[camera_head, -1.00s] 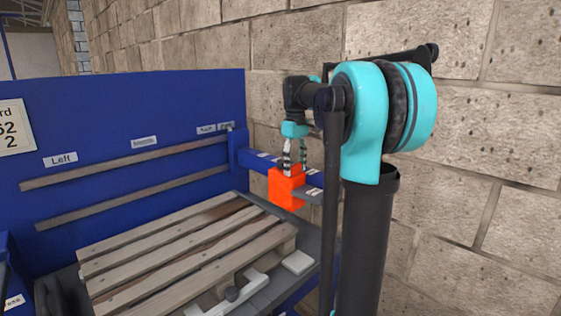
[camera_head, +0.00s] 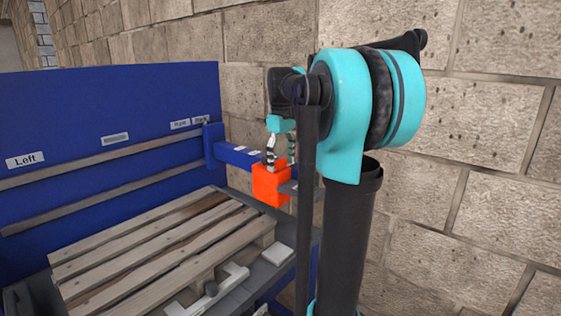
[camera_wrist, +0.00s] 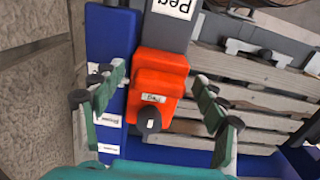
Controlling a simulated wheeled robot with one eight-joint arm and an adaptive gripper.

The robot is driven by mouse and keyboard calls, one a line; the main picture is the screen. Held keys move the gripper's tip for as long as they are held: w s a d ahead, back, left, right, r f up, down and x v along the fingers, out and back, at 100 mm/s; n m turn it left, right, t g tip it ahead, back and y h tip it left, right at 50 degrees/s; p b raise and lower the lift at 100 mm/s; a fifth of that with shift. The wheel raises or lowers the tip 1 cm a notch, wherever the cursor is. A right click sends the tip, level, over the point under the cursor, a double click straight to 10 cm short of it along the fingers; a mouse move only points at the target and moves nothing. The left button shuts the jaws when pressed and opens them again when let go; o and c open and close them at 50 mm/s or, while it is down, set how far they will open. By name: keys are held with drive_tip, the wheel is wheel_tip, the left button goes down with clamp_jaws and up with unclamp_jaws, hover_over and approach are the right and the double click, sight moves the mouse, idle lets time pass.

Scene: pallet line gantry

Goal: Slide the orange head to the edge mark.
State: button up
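The orange head (camera_head: 271,187) is a block on the blue arm (camera_head: 238,155) that sticks out from the blue panel at the pallet's far corner. In the wrist view the orange head (camera_wrist: 160,75) has a small white label and a dark round knob (camera_wrist: 148,120). My gripper (camera_head: 280,160) is just above the head, pointing down. In the wrist view my gripper (camera_wrist: 157,92) is open, one finger on each side of the head, with gaps visible. White labels (camera_wrist: 108,120) lie on the blue arm beside the head; I cannot read which is the edge mark.
A wooden pallet (camera_head: 165,245) lies in front of the blue panel (camera_head: 100,110), which carries rails and labels. A grey plate labelled "Peg" (camera_wrist: 172,30) adjoins the head. A stone wall (camera_head: 470,200) stands close behind and to the right.

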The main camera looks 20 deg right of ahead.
wheel_tip(320, 180, up, 12)
idle(0.6)
